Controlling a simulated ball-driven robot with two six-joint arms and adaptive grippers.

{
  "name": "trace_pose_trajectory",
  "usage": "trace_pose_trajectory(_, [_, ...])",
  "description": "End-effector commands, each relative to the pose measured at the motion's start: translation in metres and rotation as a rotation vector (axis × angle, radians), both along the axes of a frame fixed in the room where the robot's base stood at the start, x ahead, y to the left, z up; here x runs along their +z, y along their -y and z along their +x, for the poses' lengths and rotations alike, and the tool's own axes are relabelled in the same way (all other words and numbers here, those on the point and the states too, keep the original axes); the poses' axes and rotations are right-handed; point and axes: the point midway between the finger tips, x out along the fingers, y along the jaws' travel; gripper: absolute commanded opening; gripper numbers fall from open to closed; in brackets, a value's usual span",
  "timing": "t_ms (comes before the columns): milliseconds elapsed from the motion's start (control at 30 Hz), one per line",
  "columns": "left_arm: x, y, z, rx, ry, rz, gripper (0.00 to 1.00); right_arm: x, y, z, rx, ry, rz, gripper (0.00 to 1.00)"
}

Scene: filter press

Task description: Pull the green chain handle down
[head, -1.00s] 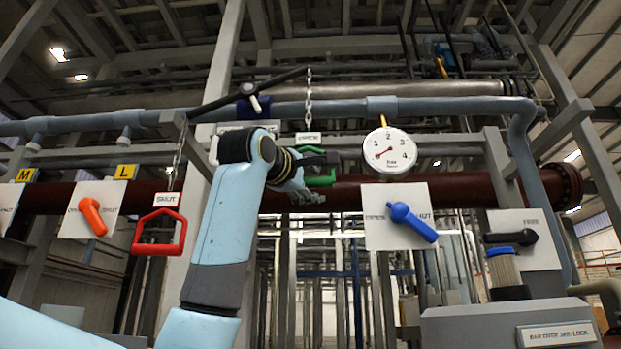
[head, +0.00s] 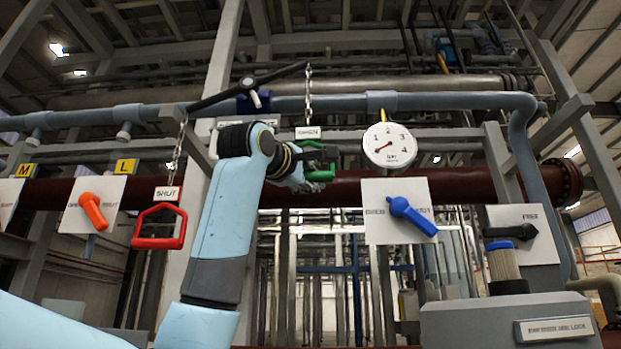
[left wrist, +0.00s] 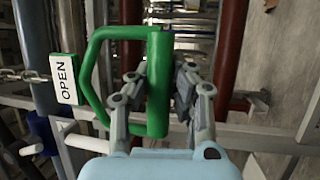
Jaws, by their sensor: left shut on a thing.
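The green chain handle (head: 318,175) hangs on a chain (head: 308,95) under an OPEN label (head: 308,132). My left gripper (head: 318,168) is at the handle and partly hides it in the head view. In the left wrist view the green handle (left wrist: 103,85) is a loop, and its straight grip bar lies between the fingers of my left gripper (left wrist: 160,95). The fingers are shut on that bar from both sides. The OPEN label (left wrist: 66,79) and chain (left wrist: 22,75) are at the left of that view. My right gripper is not in view.
A red handle (head: 158,226) with a SHUT label hangs on another chain at the left. A dark lever (head: 245,90) joins both chains above. A gauge (head: 389,145), a blue valve handle (head: 411,216) and a grey box (head: 510,322) are at the right.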

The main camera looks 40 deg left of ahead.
Motion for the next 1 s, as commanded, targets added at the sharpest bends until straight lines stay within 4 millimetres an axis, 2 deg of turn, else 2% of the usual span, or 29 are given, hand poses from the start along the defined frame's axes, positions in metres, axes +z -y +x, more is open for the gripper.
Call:
trace_pose_trajectory(167, [-0.026,0.000,0.001,0.000,-0.005,-0.003,0.00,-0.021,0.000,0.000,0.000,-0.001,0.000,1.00])
trace_pose_trajectory(600, [-0.124,0.000,0.001,-0.002,-0.008,-0.003,0.00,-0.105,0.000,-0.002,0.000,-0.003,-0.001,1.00])
trace_pose_trajectory(700, [-0.141,0.000,0.001,-0.002,-0.008,-0.003,0.00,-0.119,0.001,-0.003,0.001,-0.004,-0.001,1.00])
trace_pose_trajectory(800, [-0.148,0.000,0.001,-0.002,-0.008,-0.003,0.00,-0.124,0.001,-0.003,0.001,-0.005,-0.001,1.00])
trace_pose_trajectory(1000, [-0.148,0.001,0.002,-0.002,-0.014,-0.004,0.00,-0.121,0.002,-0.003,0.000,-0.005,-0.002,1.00])
